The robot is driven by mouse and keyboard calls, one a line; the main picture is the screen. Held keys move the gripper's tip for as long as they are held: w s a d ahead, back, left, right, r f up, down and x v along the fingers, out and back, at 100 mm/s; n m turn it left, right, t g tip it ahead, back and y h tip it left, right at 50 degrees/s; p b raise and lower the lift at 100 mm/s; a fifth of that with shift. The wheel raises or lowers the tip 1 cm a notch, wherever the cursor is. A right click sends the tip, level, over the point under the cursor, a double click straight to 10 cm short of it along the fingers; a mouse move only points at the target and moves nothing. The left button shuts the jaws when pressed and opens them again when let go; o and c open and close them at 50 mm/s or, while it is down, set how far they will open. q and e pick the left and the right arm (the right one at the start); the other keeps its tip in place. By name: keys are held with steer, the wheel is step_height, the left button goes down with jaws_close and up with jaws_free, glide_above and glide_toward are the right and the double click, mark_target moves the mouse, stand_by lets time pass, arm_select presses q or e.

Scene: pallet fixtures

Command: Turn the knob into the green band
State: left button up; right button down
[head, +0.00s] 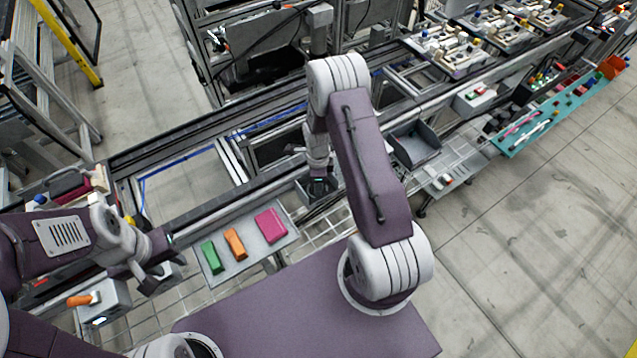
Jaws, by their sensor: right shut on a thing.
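My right gripper (318,183) points straight down over a small grey box (303,187) just behind the shelf with the coloured blocks. Its fingers are shut on a small dark thing at the box top, which seems to be the knob; the gripper mostly covers it. I cannot make out a green band or the knob's angle. My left gripper (152,272) is at the left, above and to the right of a grey box with an orange handle (80,300), apart from that handle. Its fingers are too small and dark to tell their opening.
A grey shelf (283,243) holds a green block (212,257), an orange block (235,243) and a pink block (270,225). A conveyor frame (190,133) runs behind. A dark bin (416,145) and a teal board (545,120) stand to the right.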

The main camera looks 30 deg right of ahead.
stand_by(0.5)
steer(key=c, duration=1)
jaws_free()
steer(key=shift+a+r, duration=0.1)
steer(key=shift+w, duration=0.1)
